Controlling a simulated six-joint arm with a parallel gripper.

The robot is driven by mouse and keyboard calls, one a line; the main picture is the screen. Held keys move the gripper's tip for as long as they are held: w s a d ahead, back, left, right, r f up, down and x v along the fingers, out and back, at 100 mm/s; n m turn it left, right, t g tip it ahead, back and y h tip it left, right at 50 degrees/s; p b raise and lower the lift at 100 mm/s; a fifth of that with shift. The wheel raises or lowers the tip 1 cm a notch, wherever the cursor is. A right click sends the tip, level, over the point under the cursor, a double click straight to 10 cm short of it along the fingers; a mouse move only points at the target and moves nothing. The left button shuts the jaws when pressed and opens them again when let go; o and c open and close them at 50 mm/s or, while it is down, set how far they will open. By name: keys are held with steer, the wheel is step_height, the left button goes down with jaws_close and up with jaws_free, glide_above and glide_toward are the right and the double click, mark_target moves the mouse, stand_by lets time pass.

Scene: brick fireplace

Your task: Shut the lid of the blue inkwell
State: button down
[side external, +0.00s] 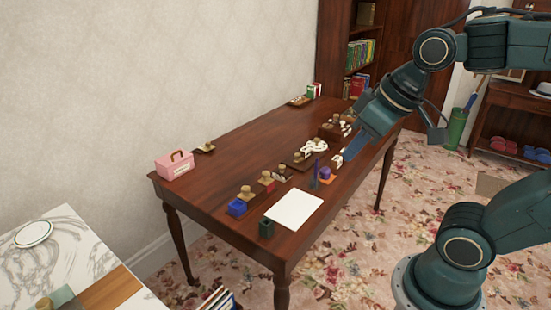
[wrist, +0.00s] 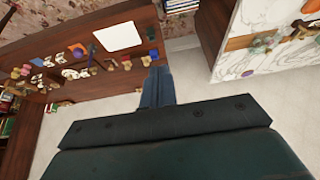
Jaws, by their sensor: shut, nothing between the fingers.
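The blue inkwell (side external: 237,208) is a small box near the left front part of the wooden desk. A brass-coloured, knob-like piece (side external: 246,191) shows just behind it; it looks like the lid standing back, but it is too small to be sure. In the wrist view the blue inkwell (wrist: 152,54) shows just beyond the fingertips in the picture. My gripper (side external: 350,155) is shut and empty, over the right part of the desk and well apart from the inkwell. Its shut fingers also show in the wrist view (wrist: 157,72).
A white sheet (side external: 293,210), a dark green box (side external: 266,228) and a purple-and-orange item (side external: 326,173) lie nearer the front. A pink box (side external: 174,166) stands at the back left.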

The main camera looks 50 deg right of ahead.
mark_target(246, 192)
steer(key=w+d+f+y, duration=0.1)
steer(key=w+d+f, duration=0.25)
steer(key=w, duration=0.65)
steer(key=w+d+f+y, duration=0.15)
steer(key=w+d, duration=0.25)
steer(key=w, duration=0.6)
steer(key=w+d+f+m+y, duration=0.1)
steer(key=w+d+f, duration=0.4)
steer(key=d+f, duration=0.2)
steer(key=w+d+f+m, duration=0.1)
steer(key=w+d+f, duration=0.3)
steer(key=d+f, duration=0.3)
step_height(246, 192, down, 4)
steer(key=shift+w+d+f+t+y, duration=0.1)
steer(key=shift+w+d+t+y, duration=0.05)
steer(key=shift+w+t+y, duration=0.2)
steer(key=x, duration=0.9)
steer(key=shift+f, duration=0.2)
steer(key=a, duration=0.1)
steer(key=w+a, duration=0.1)
steer(key=a, duration=0.1)
steer(key=shift+f, duration=0.2)
steer(key=shift+w+a, duration=0.2)
steer(key=shift+a, duration=0.45)
